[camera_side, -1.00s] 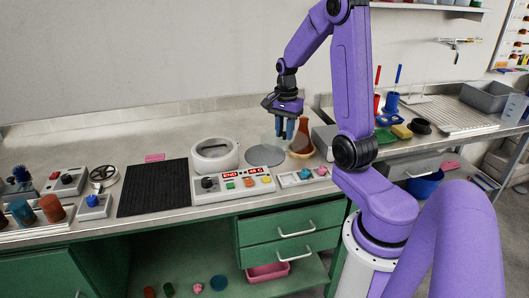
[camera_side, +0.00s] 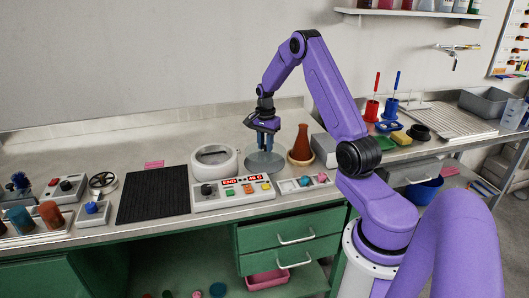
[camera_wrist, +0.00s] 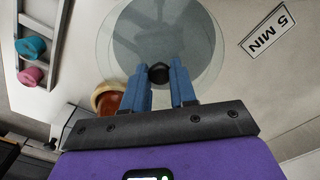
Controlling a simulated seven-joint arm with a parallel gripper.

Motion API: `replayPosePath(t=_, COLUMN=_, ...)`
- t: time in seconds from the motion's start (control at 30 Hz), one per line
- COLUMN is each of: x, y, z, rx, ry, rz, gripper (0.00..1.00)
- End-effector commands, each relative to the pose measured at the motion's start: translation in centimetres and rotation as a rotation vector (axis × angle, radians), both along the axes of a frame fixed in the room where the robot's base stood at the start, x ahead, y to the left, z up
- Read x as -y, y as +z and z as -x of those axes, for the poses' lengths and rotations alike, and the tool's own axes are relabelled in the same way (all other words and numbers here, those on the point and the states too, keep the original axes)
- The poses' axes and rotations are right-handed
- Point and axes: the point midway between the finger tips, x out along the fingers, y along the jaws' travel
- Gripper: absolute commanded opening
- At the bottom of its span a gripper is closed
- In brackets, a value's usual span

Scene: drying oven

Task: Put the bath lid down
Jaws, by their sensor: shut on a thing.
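The bath lid is a clear glass disc (camera_wrist: 207,70) with a black knob (camera_wrist: 159,73). My gripper (camera_wrist: 160,80) is shut on the knob, one blue finger on each side. In the side view my gripper (camera_side: 265,144) points down and holds the lid low over a grey round pad (camera_side: 265,166) on the bench. The pad shows through the glass in the wrist view. I cannot tell whether the lid touches it. The white round bath (camera_side: 228,163) stands to the left of the pad with its top uncovered.
A brown flask (camera_side: 301,143) stands close to the right of the pad. The bench behind the pad is clear.

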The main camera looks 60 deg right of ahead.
Motion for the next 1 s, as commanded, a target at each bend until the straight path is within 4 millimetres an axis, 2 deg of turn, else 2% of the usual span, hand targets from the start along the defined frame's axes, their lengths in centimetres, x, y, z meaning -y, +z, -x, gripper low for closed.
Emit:
replayPosePath(t=0.17, x=0.4, y=-1.0, z=-0.6, rx=-0.001, ry=-0.001, rz=0.000, gripper=0.00)
replayPosePath(t=0.3, x=0.3, y=-3.0, z=-0.5, rx=-0.003, ry=0.000, rz=-0.002, gripper=0.00)
replayPosePath(t=0.4, x=0.3, y=-3.7, z=-0.6, rx=-0.001, ry=0.000, rz=-0.001, gripper=0.00)
replayPosePath(t=0.83, x=0.4, y=-4.2, z=-0.6, rx=0.000, ry=0.000, rz=0.000, gripper=0.00)
replayPosePath(t=0.87, x=0.4, y=-4.2, z=-0.6, rx=0.000, ry=0.000, rz=0.000, gripper=0.33)
replayPosePath(t=0.9, x=0.4, y=-4.2, z=-0.6, rx=0.000, ry=0.000, rz=0.000, gripper=0.46)
replayPosePath(t=0.93, x=0.4, y=-4.2, z=-0.6, rx=0.000, ry=0.000, rz=0.000, gripper=0.52)
replayPosePath(t=1.0, x=0.4, y=-4.2, z=-0.6, rx=0.000, ry=0.000, rz=0.000, gripper=0.52)
